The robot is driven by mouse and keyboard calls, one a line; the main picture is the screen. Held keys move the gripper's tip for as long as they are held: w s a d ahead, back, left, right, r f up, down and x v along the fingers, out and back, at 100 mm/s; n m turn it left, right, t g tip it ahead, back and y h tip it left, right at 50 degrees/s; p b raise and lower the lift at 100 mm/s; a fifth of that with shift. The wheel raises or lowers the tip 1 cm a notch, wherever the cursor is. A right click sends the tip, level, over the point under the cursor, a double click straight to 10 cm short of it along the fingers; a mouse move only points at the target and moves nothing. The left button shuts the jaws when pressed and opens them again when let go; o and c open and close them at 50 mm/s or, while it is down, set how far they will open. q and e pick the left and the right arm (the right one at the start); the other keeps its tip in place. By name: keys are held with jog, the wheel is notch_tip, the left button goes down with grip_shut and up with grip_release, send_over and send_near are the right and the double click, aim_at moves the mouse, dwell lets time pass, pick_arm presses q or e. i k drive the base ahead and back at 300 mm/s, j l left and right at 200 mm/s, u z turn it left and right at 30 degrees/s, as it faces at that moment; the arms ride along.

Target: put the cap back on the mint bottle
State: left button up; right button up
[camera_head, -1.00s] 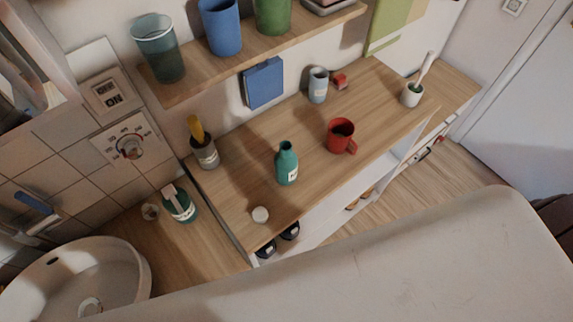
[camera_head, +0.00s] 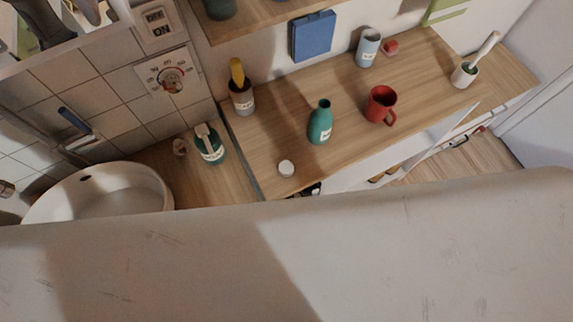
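A teal-green bottle with a pale label (camera_head: 320,122) stands upright on the wooden counter (camera_head: 285,125); its dark mouth is open at the top. I take it to be the mint bottle. A small round white cap (camera_head: 286,168) lies on the counter near its front edge, to the lower left of the bottle and apart from it. Neither of my grippers shows in the head view.
A red mug (camera_head: 381,106) stands right of the bottle. A grey cup with a yellow item (camera_head: 241,98) stands left. A grey-blue tumbler (camera_head: 367,48), red block (camera_head: 390,47) and white pot with a brush (camera_head: 465,75) stand farther back or right. A sink (camera_head: 98,202) is at left.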

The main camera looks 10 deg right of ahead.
aim_at(321, 119)
jog(key=l+u, duration=0.1)
jog(key=u, duration=0.85)
jog(key=k+l+u, duration=0.15)
jog(key=l+u, duration=0.25)
jog(key=k+l+u, duration=0.15)
jog(key=l+u, duration=0.15)
jog(key=u, duration=0.15)
jog(key=k+l+u, duration=0.2)
jog(key=u, duration=0.2)
jog(key=k+l+u, duration=0.1)
jog(key=k+l, duration=0.3)
jog(key=k+l+u, duration=0.1)
jog(key=k+l, duration=0.25)
jog(key=k, duration=0.2)
